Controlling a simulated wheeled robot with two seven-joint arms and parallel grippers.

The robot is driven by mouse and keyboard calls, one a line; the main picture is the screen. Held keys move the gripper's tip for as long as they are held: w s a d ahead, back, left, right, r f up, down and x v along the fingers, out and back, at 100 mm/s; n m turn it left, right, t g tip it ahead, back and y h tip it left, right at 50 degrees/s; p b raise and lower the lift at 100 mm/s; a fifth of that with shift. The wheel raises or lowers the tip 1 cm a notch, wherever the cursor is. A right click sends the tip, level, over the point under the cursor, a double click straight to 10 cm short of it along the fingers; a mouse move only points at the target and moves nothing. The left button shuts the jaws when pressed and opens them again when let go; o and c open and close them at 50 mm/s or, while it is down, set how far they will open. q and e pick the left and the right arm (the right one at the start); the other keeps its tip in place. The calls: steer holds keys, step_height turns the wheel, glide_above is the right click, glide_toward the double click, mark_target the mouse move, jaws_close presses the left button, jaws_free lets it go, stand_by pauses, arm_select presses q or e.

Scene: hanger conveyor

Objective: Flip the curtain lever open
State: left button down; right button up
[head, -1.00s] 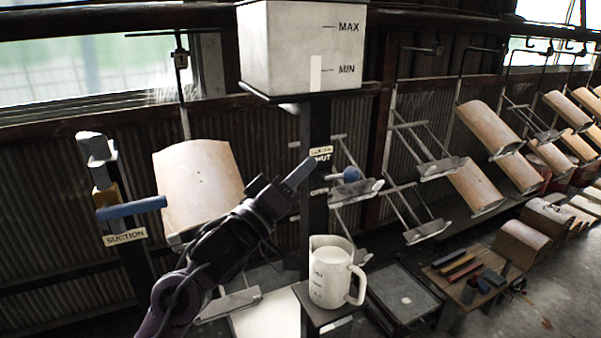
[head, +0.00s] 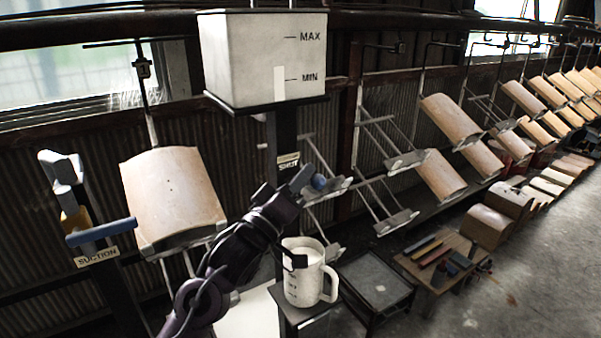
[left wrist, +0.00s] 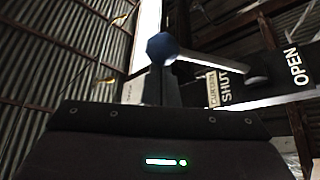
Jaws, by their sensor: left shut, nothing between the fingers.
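The curtain lever is a grey arm with a blue round knob (head: 319,183), on a dark post below the white tank. In the left wrist view the knob (left wrist: 162,47) lies left of the arm's dark mount. A "CURTAIN SHUT" label (left wrist: 226,88) sits under the arm, and an "OPEN" label (left wrist: 297,67) is farther right. My left gripper (head: 303,174) is shut and empty, its tips close beside the knob. In the left wrist view its fingers (left wrist: 160,82) overlap the knob's lower edge; contact cannot be told. My right gripper is not in view.
The white MAX/MIN tank (head: 265,60) stands above the lever. A "SUCTION" post with a blue handle (head: 100,232) is at left. Hanging curved panels (head: 172,195) line the wall.

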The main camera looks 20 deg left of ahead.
arm_select(q)
steer(key=shift+s, duration=0.1)
step_height(320, 180, down, 11)
steer(key=d+m+g+h+b, duration=0.1)
steer(key=m+g+h+b, duration=0.5)
steer(key=m+h+b, duration=0.5)
steer(key=shift+s+m+b, duration=0.45)
steer(key=shift+m+b, duration=2.4)
steer(key=shift+m, duration=1.95)
steer(key=shift+d+f, duration=0.1)
steer(key=shift+d, duration=0.05)
